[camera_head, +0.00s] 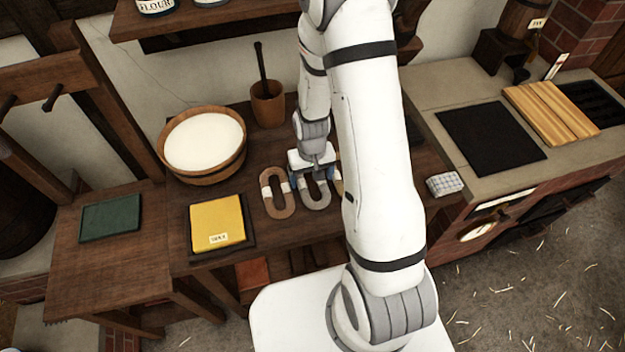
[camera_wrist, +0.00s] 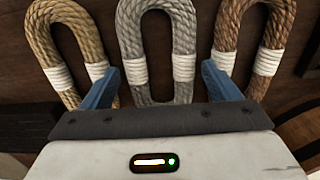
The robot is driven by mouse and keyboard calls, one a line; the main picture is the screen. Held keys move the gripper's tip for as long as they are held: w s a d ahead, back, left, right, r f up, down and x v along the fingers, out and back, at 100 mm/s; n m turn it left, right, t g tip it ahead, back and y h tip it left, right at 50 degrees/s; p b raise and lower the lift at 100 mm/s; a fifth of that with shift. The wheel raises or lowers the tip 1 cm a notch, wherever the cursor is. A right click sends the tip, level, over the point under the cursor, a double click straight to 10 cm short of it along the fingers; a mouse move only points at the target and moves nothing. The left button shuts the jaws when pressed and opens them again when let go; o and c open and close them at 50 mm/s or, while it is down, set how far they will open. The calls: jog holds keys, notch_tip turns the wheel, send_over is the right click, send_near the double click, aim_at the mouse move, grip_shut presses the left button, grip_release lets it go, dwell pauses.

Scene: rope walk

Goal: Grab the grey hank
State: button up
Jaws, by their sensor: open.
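The grey hank (camera_head: 317,203) is a rope loop with white bindings, lying on the dark wooden bench between two other hanks. It fills the middle of the wrist view (camera_wrist: 184,35). My gripper (camera_head: 311,179) is over the grey hank, pointing down. In the wrist view my gripper (camera_wrist: 160,70) has its blue fingers apart, one to each side of the grey hank's bound part. Nothing shows as gripped. I cannot tell how far the fingertips are above the bench. My gripper hides part of the grey hank in the head view.
A brown hank (camera_head: 286,206) lies close on the left; a tan hank (camera_wrist: 45,35) lies close on the other side, mostly hidden by my arm in the head view. A white-filled tub (camera_head: 238,165), a mortar (camera_head: 268,108) and a yellow block (camera_head: 217,220) stand nearby.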

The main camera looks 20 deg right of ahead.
jog(key=shift+f, duration=0.5)
jog(key=shift+c, duration=0.2)
jog(key=c, duration=0.7)
jog(key=shift+r, duration=0.2)
